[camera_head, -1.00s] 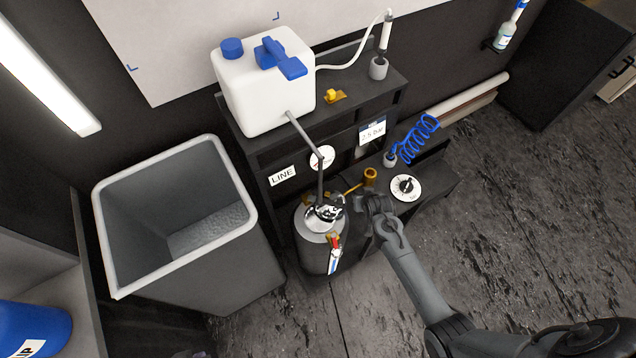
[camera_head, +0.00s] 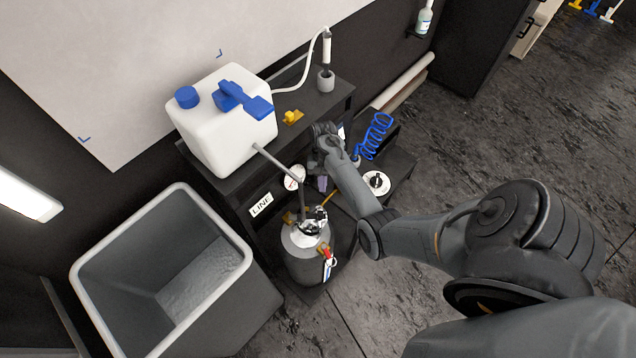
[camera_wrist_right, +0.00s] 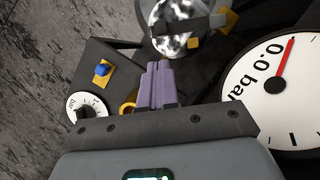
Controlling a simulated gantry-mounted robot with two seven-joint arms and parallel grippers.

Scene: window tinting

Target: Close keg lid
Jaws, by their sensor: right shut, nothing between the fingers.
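The grey keg (camera_head: 308,262) stands on the floor in front of the dark shelf, with a shiny metal lid part (camera_head: 313,222) at its top. I cannot tell how far the lid is closed. A grey pipe (camera_head: 279,165) runs from the white tank towards the keg top. My right gripper (camera_head: 322,184) is behind and above the keg top, apart from it, with its fingers shut and empty. In the right wrist view the purple fingers (camera_wrist_right: 157,85) are together, and the shiny keg top (camera_wrist_right: 182,25) shows beyond them. My left gripper is not in view.
The white tank (camera_head: 220,125) with blue caps sits on the shelf. A grey bin (camera_head: 178,290) stands left of the keg. A pressure gauge (camera_wrist_right: 275,90) reading 0.0 bar is close to the right gripper. A white dial (camera_head: 376,183) and blue coiled hose (camera_head: 374,137) are to the right.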

